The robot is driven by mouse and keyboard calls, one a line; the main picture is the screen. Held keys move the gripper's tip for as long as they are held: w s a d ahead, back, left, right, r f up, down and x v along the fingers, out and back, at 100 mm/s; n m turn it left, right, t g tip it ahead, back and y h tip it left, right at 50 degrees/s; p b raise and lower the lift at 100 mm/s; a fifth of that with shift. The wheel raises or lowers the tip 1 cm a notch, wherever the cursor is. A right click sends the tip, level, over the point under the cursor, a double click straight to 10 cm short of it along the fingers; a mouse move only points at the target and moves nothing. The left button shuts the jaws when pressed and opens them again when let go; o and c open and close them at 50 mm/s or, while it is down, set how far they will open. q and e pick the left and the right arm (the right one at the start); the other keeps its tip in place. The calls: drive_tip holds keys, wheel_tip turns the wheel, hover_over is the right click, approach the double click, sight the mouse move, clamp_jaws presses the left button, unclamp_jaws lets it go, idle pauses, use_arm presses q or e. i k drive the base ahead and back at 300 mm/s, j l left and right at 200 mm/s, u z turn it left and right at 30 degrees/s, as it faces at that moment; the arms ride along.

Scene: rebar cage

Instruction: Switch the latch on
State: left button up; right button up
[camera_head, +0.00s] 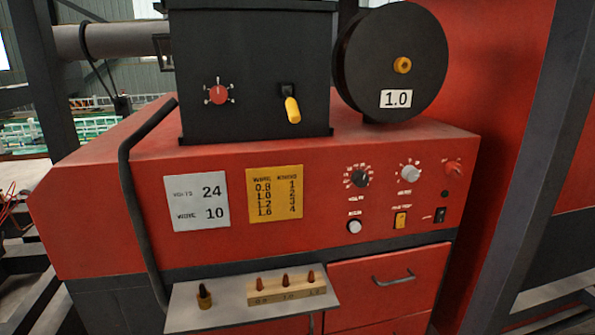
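A lever with a yellow handle (292,110) sits on the front of a black box (255,60) on top of the red machine; the handle points down and slightly right. It looks like the latch, but no label on it is readable. On the machine's front panel there is also a small yellow rocker switch (400,220) and a black switch (440,215) at its right; their on or off positions are too small to tell. Neither of my grippers is in view.
A red knob (218,95) is left of the lever, and a black spool (388,60) marked 1.0 stands right of the box. Below, a grey shelf (235,312) sticks out, holding a wooden block with tips (286,289). A black bent bar (128,200) runs down the left.

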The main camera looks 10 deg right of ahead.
sight(440, 214)
drive_tip(key=z, duration=1.3)
drive_tip(key=j, duration=0.05)
